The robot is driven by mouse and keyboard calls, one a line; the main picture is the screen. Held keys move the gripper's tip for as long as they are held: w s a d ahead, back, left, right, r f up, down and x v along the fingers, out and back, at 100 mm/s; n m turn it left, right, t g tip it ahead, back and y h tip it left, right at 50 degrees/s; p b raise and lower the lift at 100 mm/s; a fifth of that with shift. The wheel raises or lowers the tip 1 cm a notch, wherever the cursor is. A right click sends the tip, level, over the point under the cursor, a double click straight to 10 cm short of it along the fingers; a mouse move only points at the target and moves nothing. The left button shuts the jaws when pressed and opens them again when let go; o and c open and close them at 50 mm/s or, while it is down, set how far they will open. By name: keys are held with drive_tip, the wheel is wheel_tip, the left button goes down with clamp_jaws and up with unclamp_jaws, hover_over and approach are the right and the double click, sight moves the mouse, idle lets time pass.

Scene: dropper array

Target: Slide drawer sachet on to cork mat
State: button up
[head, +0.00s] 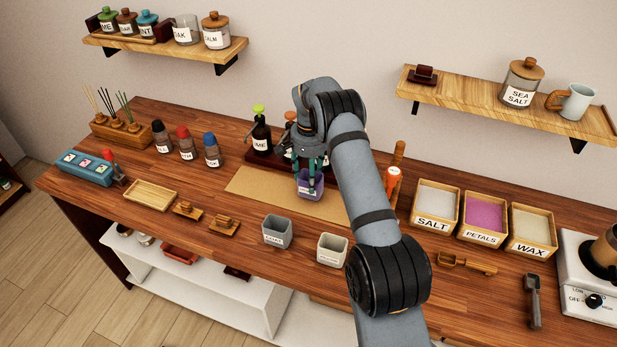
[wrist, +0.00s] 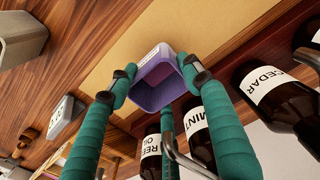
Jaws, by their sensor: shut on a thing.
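My gripper (head: 311,168) is shut on a small purple square pot (head: 311,187) with a white label. The wrist view shows the teal fingers (wrist: 158,78) on opposite sides of the pot (wrist: 153,92), which is open-topped and looks empty. The pot is over the cork mat (head: 254,187); I cannot tell whether it touches it. The tan mat also shows behind the pot in the wrist view (wrist: 210,25). The label's text is too small to read. I cannot make out anything that is clearly a drawer sachet.
Dark bottles (head: 261,137) stand on a rack behind the mat. A grey pot (head: 277,232) and a cream pot (head: 332,249) stand in front of it. The mat's left part is bare.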

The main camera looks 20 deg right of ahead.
drive_tip(key=shift+f, duration=0.15)
drive_tip(key=shift+f+b, duration=0.5)
drive_tip(key=shift+b, duration=0.1)
drive_tip(key=o, duration=1.3)
drive_tip(key=shift+c, duration=0.2)
wheel_tip(320, 180, up, 12)
wheel_tip(320, 180, down, 12)
drive_tip(key=shift+r, duration=0.1)
drive_tip(key=shift+r+p, duration=0.35)
drive_tip(key=shift+p, duration=0.15)
